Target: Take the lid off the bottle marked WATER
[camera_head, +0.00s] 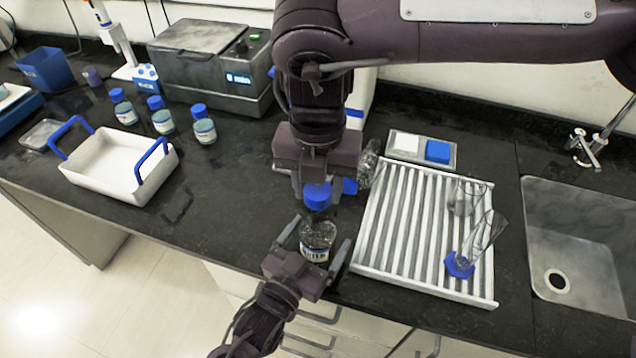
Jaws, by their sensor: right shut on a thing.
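A clear glass bottle (318,240) stands upright at the front of the dark counter; its label is partly readable, ending in what looks like "TER". My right gripper (317,196) comes down from above and is shut on a blue lid (317,194). The lid is above the bottle's mouth, with a dark band between lid and glass; I cannot tell whether they still touch. My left gripper (324,232) reaches up from below with its fingers on either side of the bottle. The fingers look open, with small gaps to the glass.
A white ribbed rack (365,240) with glassware is close on the right, beside a sink (590,215). A white tray with blue handles (105,170) and several blue-capped bottles (204,128) are left. Something blue (350,186) shows behind my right gripper. Counter left of the bottle is clear.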

